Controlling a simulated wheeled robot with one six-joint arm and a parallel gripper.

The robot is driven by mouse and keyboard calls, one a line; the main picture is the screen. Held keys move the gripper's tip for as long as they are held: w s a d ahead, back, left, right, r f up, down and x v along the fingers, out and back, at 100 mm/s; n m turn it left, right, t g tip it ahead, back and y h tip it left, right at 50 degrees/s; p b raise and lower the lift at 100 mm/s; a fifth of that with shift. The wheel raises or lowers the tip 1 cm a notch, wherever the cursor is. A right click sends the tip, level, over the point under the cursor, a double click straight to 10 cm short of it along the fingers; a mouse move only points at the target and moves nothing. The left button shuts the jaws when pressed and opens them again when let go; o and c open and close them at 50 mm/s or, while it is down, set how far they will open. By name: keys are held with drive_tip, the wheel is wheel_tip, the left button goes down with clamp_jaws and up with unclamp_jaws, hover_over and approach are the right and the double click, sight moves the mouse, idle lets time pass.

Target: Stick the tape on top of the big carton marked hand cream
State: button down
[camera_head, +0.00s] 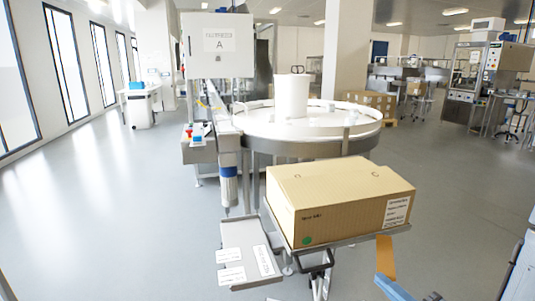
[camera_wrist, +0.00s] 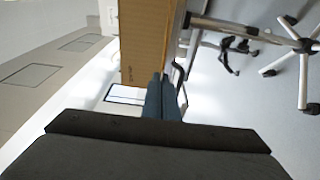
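The big carton (camera_head: 340,195) sits closed on a metal shelf in front of the round table. It has a white label on its right side and a green dot on its front. A short orange-brown strip of tape (camera_head: 386,256) stands just off the carton's lower right corner. My gripper (camera_head: 384,279) is at the tape's lower end, below the carton's top. In the wrist view the carton's brown side fills the upper middle. The two blue-grey fingers (camera_wrist: 162,98) are close together there. The tape is hard to tell from the carton in that view.
A metal tray (camera_head: 240,240) with white labels stands left of the carton. Behind is the round table (camera_head: 320,125) with a white cylinder (camera_head: 291,95) on it. A wheeled chair base (camera_wrist: 300,45) shows in the wrist view. The floor at the left is clear.

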drive_tip(key=s+r+p, duration=0.3)
drive_tip(key=r+p, duration=0.7)
drive_tip(key=r, duration=0.1)
drive_tip(key=w+a+r+m+h, duration=0.2)
drive_tip(key=w+a+h, duration=0.3)
drive_tip(key=a, duration=0.5)
drive_tip(key=w+a+r+m+h, duration=0.3)
drive_tip(key=w+a+m+h, duration=0.2)
drive_tip(key=a, duration=0.6)
drive_tip(key=w+a+r+m+h, duration=0.3)
drive_tip(key=w+a+h, duration=0.3)
drive_tip(key=a, duration=0.4)
drive_tip(key=shift+w+a+m+t, duration=0.2)
drive_tip(key=shift+w+m+t, duration=0.1)
drive_tip(key=shift+w+m, duration=0.15)
